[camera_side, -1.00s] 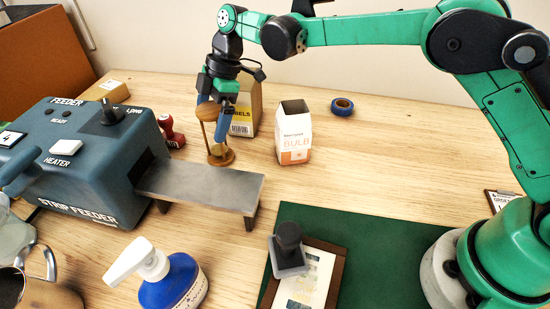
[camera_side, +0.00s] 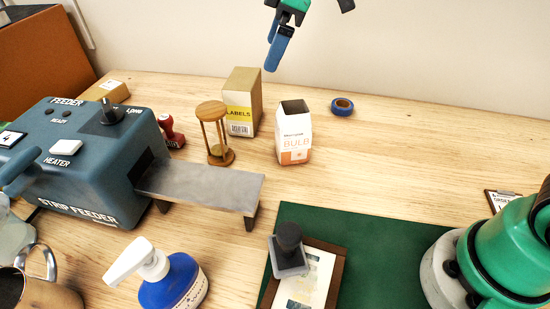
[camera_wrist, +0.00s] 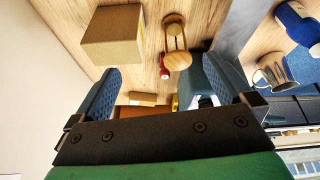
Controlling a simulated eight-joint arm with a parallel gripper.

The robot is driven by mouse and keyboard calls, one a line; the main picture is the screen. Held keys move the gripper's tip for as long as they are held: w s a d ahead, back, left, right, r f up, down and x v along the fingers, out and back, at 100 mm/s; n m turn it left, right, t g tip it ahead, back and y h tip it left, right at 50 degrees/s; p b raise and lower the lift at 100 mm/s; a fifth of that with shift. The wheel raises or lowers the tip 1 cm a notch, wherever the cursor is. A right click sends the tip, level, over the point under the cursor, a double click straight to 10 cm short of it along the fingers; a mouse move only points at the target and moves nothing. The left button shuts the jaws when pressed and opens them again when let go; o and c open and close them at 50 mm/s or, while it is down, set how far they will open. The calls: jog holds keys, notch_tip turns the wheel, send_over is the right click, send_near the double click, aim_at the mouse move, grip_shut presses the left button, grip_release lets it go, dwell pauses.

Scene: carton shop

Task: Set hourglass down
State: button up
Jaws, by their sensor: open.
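The wooden hourglass (camera_side: 215,134) stands upright on the table, behind the feeder's metal ramp and left of the labels box. My gripper (camera_side: 278,52) is raised well above the table, up and to the right of the hourglass, apart from it. In the wrist view my gripper (camera_wrist: 172,98) shows its two blue fingers spread wide with nothing between them. The hourglass (camera_wrist: 176,58) also shows there, seen from above beyond the fingers.
The blue strip feeder (camera_side: 80,160) with its metal ramp (camera_side: 205,187) is at left. A labels box (camera_side: 243,100), a bulb carton (camera_side: 294,135), a red stamp (camera_side: 170,132) and blue tape (camera_side: 342,106) stand near the hourglass. A pump bottle (camera_side: 172,285) is in front.

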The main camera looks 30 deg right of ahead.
jog(key=s+d+f+m+t+h, duration=0.1)
jog(key=s+d+f+m+t, duration=0.1)
jog(key=s+d+f+m, duration=0.1)
jog(key=s+d+f+m+t+h, duration=0.2)
jog(key=s+d+f+m, duration=0.2)
jog(key=s+m, duration=0.4)
jog(key=shift+s+d, duration=0.65)
jog(key=shift+s, duration=0.35)
